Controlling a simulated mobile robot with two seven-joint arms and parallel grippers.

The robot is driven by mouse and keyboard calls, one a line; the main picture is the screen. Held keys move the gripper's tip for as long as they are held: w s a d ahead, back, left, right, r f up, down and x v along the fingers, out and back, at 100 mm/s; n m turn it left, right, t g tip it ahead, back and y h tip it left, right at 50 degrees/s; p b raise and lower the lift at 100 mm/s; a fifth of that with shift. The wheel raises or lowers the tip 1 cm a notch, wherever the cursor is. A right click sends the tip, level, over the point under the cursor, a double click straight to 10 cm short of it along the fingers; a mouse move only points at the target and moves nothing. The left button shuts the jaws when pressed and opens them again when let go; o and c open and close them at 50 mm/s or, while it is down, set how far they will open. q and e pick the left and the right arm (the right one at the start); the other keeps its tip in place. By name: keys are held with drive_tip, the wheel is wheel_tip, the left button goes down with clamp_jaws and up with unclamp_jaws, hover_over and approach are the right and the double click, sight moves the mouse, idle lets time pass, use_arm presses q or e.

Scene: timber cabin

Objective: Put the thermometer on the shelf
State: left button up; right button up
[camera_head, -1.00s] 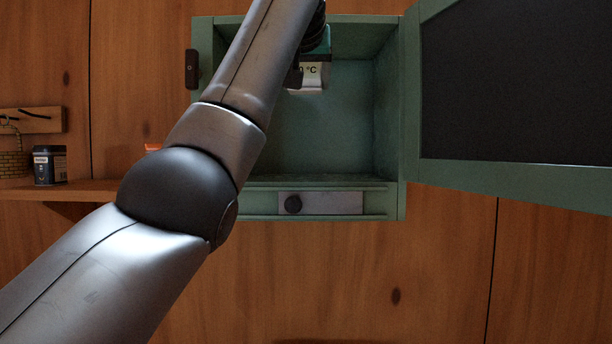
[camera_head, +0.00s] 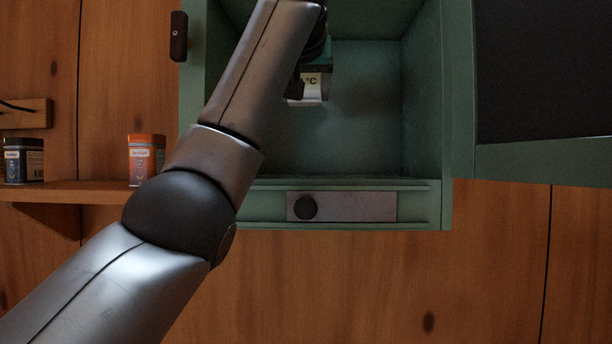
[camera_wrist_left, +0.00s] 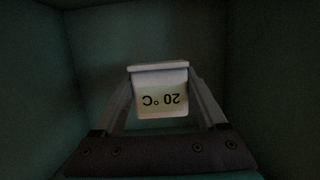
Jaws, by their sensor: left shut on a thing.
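The thermometer (camera_head: 311,86) is a small white block marked in °C. In the left wrist view the thermometer (camera_wrist_left: 161,92) reads "20 °C" upside down and sits between both fingers. My left gripper (camera_head: 300,84) is shut on it and holds it inside the open green cabinet, partly hidden by my arm. In the wrist view my left gripper (camera_wrist_left: 160,100) is surrounded by dark green walls. The wooden shelf (camera_head: 80,190) is on the wall at the left, apart from the gripper. My right gripper is not in view.
The green cabinet (camera_head: 445,120) has its dark-panelled door (camera_head: 540,150) swung open to the right. An orange tin (camera_head: 146,158) and a dark tin (camera_head: 24,160) stand on the shelf, with bare room between them. A wooden hook rail (camera_head: 25,114) is above.

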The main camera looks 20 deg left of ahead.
use_arm(q)
wheel_tip(320, 180, down, 8)
drive_tip(key=shift+w+r+b, duration=0.1)
drive_tip(key=shift+b, duration=0.75)
drive_tip(key=shift+f+b, duration=0.35)
drive_tip(key=shift+f, duration=2.05)
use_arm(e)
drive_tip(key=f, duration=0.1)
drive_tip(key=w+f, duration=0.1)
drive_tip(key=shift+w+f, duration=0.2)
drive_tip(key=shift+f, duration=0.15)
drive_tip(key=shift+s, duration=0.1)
use_arm(q)
drive_tip(key=shift+f, duration=0.2)
drive_tip(key=o, duration=1.3)
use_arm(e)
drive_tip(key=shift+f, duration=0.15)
use_arm(q)
drive_tip(key=shift+r, duration=0.1)
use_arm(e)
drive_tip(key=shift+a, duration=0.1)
